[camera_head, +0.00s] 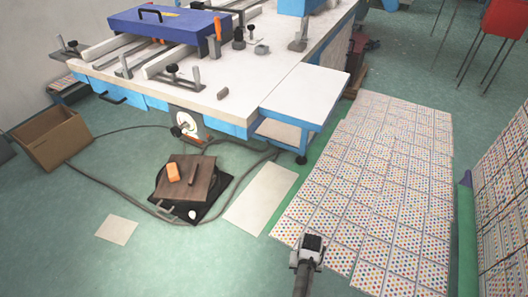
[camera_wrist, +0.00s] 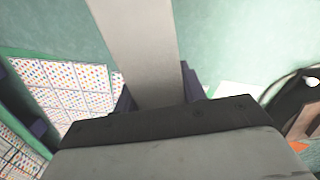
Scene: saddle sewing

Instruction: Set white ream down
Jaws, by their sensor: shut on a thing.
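The white ream (camera_wrist: 138,50) shows in the wrist view as a plain pale slab. It runs up from between the two dark fingers of my gripper (camera_wrist: 158,92), which is shut on it. In the head view my gripper (camera_head: 308,245) is at the bottom, over the near left edge of the dotted-sheet stacks. The ream cannot be made out there. Green floor shows beyond the slab in the wrist view, and what lies directly beneath it is hidden.
Dotted-sheet stacks (camera_head: 385,180) cover the floor at right. A pale panel (camera_head: 262,198) and a smaller one (camera_head: 117,229) lie on the floor. A brown board (camera_head: 188,182) rests on a black mat with cables. A white-topped machine table (camera_head: 305,92) stands behind. A cardboard box (camera_head: 52,140) is at left.

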